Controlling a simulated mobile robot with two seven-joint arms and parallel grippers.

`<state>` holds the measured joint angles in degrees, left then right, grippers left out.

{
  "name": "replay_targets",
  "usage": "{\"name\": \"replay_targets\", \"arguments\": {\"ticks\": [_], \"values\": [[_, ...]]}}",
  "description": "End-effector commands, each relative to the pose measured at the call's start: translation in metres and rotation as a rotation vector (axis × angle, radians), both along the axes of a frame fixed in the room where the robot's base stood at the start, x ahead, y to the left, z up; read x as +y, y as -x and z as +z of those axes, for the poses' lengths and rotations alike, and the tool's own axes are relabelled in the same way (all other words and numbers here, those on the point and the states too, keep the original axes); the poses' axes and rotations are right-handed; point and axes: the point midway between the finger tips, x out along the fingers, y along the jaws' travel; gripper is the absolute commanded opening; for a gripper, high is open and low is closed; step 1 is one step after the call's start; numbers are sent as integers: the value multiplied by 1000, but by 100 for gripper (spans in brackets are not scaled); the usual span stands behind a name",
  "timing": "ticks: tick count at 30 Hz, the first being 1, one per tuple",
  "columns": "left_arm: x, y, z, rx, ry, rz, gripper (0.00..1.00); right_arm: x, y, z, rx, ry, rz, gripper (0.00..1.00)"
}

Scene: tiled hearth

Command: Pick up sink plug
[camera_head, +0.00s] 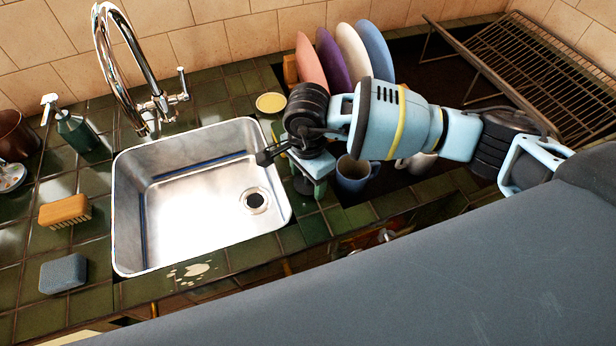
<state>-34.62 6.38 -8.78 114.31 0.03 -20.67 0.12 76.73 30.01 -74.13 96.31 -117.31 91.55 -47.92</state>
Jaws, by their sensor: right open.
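The steel sink (165,232) is set in the green tiled counter. At its bottom right is a round drain fitting (256,201) with a dark centre. I cannot tell whether that dark centre is the sink plug or the bare drain opening, and I make out no separate plug. My right gripper (291,173) is over the sink's right rim, pointing down, with its fingers apart and nothing seen between them. It is above and to the right of the drain. My left gripper is not in view.
A chrome tap (150,105) rises behind the sink. A yellow round dish (270,103) lies behind my right gripper. A blue mug (353,176), upright plates (352,50) and a wire rack (535,75) are at the right. A brush (65,211) and grey sponge (63,273) lie left.

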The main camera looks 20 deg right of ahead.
Motion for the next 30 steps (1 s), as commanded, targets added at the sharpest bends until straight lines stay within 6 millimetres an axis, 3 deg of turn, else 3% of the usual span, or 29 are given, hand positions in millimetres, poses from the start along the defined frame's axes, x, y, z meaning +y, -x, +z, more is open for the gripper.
{"name": "replay_targets", "arguments": {"ticks": [2,9,20,28,30], "values": [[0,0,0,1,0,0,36,0,0,0,0,0,0,63],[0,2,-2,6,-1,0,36,0,0,1,0,0,0,32],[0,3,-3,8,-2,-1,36,0,-1,5,-1,1,0,32],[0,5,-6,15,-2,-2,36,0,-1,34,-3,-1,0,32],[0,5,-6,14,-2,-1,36,4,10,36,2,0,5,32]]}}
